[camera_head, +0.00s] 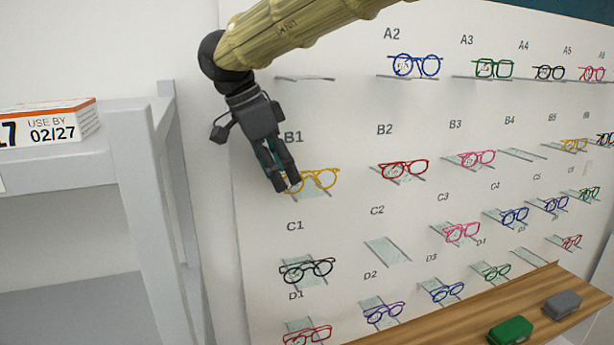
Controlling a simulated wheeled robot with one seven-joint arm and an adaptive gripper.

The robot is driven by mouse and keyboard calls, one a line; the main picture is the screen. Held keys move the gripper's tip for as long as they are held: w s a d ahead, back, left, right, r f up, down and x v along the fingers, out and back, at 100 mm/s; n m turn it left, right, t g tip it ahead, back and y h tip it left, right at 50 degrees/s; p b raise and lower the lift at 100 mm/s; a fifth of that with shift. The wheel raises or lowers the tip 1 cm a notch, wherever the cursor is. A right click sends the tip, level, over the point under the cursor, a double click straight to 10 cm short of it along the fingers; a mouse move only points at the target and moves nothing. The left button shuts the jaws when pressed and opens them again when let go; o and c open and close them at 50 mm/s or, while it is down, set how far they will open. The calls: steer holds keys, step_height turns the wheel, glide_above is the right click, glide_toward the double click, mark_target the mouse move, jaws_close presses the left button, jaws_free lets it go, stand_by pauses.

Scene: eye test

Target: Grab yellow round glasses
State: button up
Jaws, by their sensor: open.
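Yellow round glasses (320,180) rest on the small glass shelf under the label B1, in the camera_head view. My gripper (289,185) is at their left end, pointing down, and its fingers cover part of the left lens. The fingers are open; I cannot tell whether they touch the frame. A second yellow pair (573,145) sits on the shelf at B5, far to the right and small.
Red glasses (404,170) are at B2 and black glasses (307,270) at C1. A grey rack (150,190) with a box (48,124) stands left. A wooden ledge (470,318) holds a green case (510,331) and a grey case (562,305). The A1 shelf is empty.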

mark_target(304, 168)
steer(key=d, duration=0.1)
steer(key=w+d+p, duration=0.1)
steer(key=d, duration=0.2)
steer(key=shift+w+d+r+p, duration=0.15)
steer(key=shift+w+d+p, duration=0.1)
steer(key=shift+d+p, duration=0.15)
steer(key=shift+d+f+p, duration=0.1)
steer(key=shift+f+p, duration=0.2)
steer(key=shift+f, duration=0.4)
steer(key=c, duration=0.9)
